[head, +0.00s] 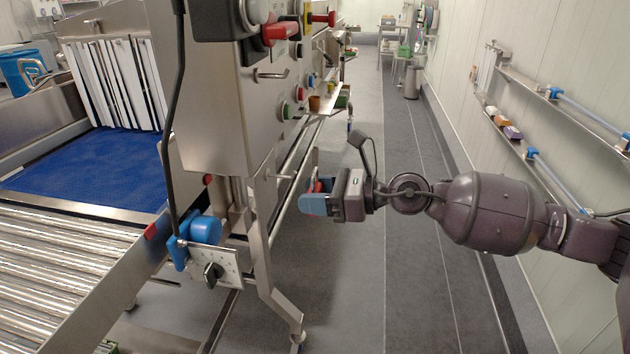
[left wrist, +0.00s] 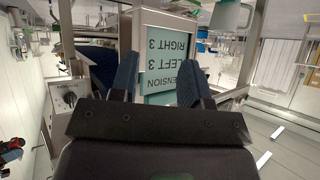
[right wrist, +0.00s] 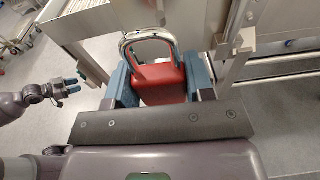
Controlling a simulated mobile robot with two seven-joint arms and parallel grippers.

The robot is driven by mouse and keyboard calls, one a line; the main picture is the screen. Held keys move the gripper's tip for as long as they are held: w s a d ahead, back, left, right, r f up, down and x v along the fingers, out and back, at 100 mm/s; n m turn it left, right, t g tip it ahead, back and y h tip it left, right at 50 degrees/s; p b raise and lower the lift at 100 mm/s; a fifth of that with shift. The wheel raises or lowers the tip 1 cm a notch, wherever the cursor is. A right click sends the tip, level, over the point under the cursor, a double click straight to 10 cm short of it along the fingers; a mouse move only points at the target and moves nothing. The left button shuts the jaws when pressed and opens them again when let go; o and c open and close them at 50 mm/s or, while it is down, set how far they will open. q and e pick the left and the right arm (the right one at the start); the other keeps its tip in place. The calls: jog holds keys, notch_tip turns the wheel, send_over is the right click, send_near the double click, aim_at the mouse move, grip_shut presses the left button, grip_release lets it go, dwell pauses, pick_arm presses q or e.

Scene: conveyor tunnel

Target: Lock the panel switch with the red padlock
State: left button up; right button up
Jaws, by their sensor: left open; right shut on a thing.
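The red padlock (right wrist: 162,82) with its steel shackle is held between the blue fingers of my right gripper (right wrist: 160,92). In the head view my right gripper (head: 318,197) is beside the steel cabinet, in the aisle, with a little red showing. I cannot tell whether the shackle is latched. A dark box with a red handle (head: 281,32) is high on the cabinet; I cannot tell if it is the panel switch. A black rotary knob (head: 212,272) sits on a low metal plate.
The steel cabinet (head: 215,110) carries green and red buttons. The roller conveyor (head: 60,260) and blue belt (head: 90,165) lie at left. Wall shelves (head: 540,90) run along the right. The aisle floor (head: 360,260) is clear.

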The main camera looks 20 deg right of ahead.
jog(key=shift+s+a, duration=0.1)
jog(key=shift+a, duration=0.2)
